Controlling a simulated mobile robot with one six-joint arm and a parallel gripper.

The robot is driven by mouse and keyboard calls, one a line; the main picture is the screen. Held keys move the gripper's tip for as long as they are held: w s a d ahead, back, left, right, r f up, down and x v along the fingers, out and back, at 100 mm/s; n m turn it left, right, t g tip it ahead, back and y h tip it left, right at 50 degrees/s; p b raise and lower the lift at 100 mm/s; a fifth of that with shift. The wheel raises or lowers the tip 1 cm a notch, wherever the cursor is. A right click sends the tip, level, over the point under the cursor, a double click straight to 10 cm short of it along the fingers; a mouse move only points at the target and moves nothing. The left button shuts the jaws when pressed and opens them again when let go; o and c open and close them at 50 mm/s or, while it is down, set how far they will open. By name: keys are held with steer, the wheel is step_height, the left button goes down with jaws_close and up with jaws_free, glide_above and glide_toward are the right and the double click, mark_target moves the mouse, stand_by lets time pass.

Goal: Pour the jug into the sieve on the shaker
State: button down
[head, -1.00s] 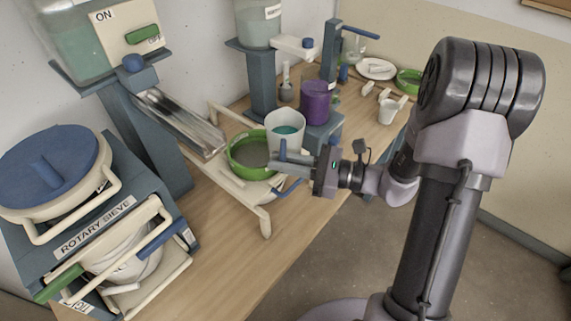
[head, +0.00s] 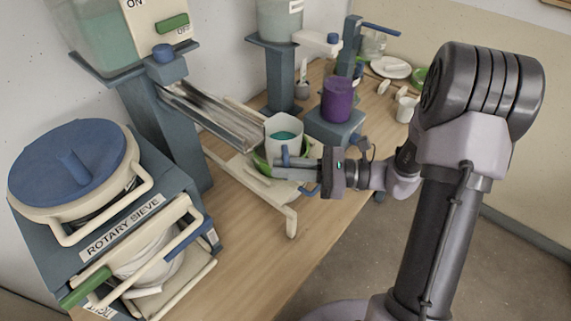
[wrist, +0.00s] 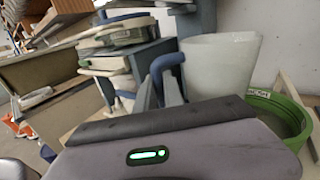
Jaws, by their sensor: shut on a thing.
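The jug (head: 283,133) is pale and open-topped, with teal liquid inside, and stands about upright. It also shows in the wrist view (wrist: 222,62), where its blue handle (wrist: 160,66) is between my fingers. My gripper (head: 290,166) is shut on that handle, to the right of the jug. The green-rimmed sieve (head: 259,163) is mostly hidden behind the jug and gripper in the head view. In the wrist view the sieve (wrist: 284,118) is right of the jug and lower. It sits on the cream-framed shaker (head: 291,222). The jug looks untilted.
A metal chute (head: 215,120) slopes down close left of the jug. The rotary sieve machine (head: 118,225) stands at front left. A purple container (head: 337,98) on a blue-grey stand is behind right. The bench's front strip (head: 245,250) is clear.

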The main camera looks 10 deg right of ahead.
mark_target(285, 159)
steer(key=shift+s+r+m+h+p, duration=0.15)
steer(key=shift+r+m+p, duration=0.35)
steer(key=shift+r+p, duration=0.45)
steer(key=shift+s+r+m+h+p, duration=0.15)
steer(key=shift+r+m+p, duration=0.4)
steer(key=shift+p, duration=0.65)
step_height(285, 159, up, 2)
steer(key=m+p, duration=0.2)
steer(key=p, duration=0.2)
steer(key=shift+g, duration=0.3)
steer(key=shift+w+f+m+h+p, duration=0.1)
steer(key=shift+f+m+h+p, duration=0.2)
steer(key=shift+m+p, duration=0.5)
steer(key=shift+f, duration=0.35)
